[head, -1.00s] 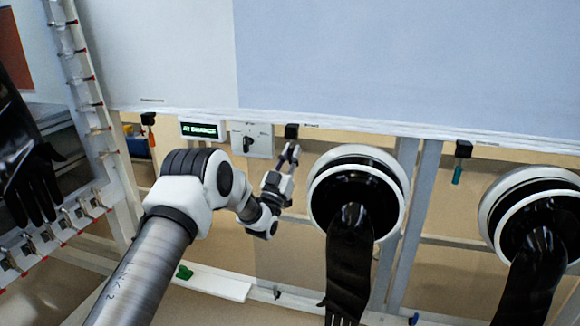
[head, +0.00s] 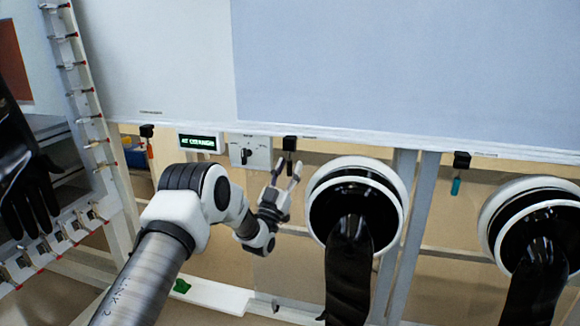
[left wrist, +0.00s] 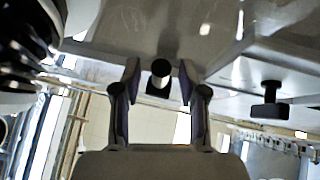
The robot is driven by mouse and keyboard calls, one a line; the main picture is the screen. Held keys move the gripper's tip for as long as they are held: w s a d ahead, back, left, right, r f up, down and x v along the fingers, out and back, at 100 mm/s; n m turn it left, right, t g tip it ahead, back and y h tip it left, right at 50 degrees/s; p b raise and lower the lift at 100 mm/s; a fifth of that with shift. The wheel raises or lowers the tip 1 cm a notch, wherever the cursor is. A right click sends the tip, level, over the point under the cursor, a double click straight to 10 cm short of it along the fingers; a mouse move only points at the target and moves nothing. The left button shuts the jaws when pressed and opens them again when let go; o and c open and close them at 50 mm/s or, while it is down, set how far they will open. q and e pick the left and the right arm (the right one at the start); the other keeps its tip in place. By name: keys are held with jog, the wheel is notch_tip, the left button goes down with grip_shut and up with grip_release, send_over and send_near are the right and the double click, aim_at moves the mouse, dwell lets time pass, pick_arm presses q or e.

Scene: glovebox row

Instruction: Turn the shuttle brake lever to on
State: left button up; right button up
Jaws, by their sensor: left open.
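A black lever on a small black block (head: 290,144) hangs under the front edge of the white cabinet, left of the nearest glove port. It points down. Labels are too small to read, so I cannot tell whether this is the brake lever. My left gripper (head: 286,174) is open just below it in the head view. In the left wrist view, a dark round post (left wrist: 160,73), seen nearly end-on, lies between the two open fingers (left wrist: 160,85). I see a gap on both sides of it. My right gripper is not in view.
A lever with an orange handle (head: 150,152) and one with a teal handle (head: 456,186) hang from the same edge. A green display (head: 200,142) and a selector knob plate (head: 262,152) sit left of the gripper. Glove ports (head: 398,206) stand close on the right.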

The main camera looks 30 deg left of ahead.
pick_arm(q)
jog(key=v, duration=1)
jog(key=shift+s+f, duration=0.2)
jog(key=shift+s, duration=0.1)
jog(key=shift+d, duration=0.1)
